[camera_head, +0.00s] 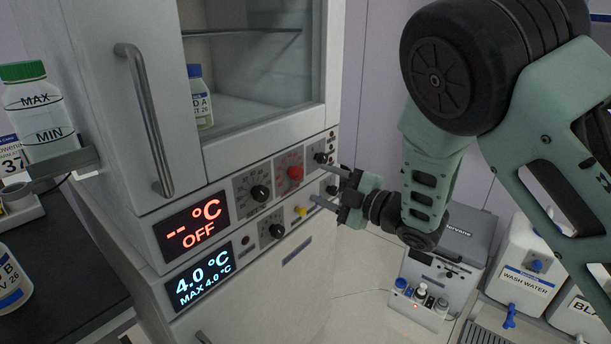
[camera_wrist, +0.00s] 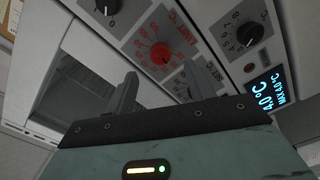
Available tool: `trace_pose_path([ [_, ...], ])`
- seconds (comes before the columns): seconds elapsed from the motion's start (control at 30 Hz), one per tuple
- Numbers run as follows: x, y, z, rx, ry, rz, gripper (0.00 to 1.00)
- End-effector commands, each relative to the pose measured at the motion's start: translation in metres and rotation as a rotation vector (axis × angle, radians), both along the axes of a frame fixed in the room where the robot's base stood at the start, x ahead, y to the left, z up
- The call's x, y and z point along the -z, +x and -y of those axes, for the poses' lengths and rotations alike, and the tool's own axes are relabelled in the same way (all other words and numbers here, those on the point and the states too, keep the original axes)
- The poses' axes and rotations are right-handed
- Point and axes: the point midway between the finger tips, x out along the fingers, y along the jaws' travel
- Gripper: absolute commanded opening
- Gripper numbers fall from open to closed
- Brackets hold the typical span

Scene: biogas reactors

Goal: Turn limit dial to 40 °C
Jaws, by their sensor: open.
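The limit dial (camera_head: 295,173) is a red knob on a scale panel in the upper row of the cabinet's control strip. In the wrist view the red knob (camera_wrist: 161,54) sits in a ring of red scale marks lettered LIMIT °C; its setting is too small to read. My gripper (camera_head: 321,184) is open and empty, just right of the red knob in the head view. In the wrist view the two fingers of my gripper (camera_wrist: 158,90) point toward the panel, below the red knob and apart from it.
The upper display (camera_head: 192,228) reads "-- °C OFF"; the lower display (camera_head: 201,276) reads 4.0 °C, MAX 4.0 °C. A door handle (camera_head: 146,120) juts out at left.

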Motion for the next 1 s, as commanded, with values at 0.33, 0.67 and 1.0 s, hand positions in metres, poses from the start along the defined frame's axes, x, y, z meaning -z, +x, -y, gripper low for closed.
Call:
trace_pose_path([
  [0.33, 0.0, 0.033, -0.042, 0.0, -0.001, 0.001, 0.54],
  [0.67, 0.0, 0.038, -0.048, 0.002, 0.0, -0.001, 0.54],
  [1.0, 0.0, 0.038, -0.048, 0.001, 0.0, -0.001, 0.09],
])
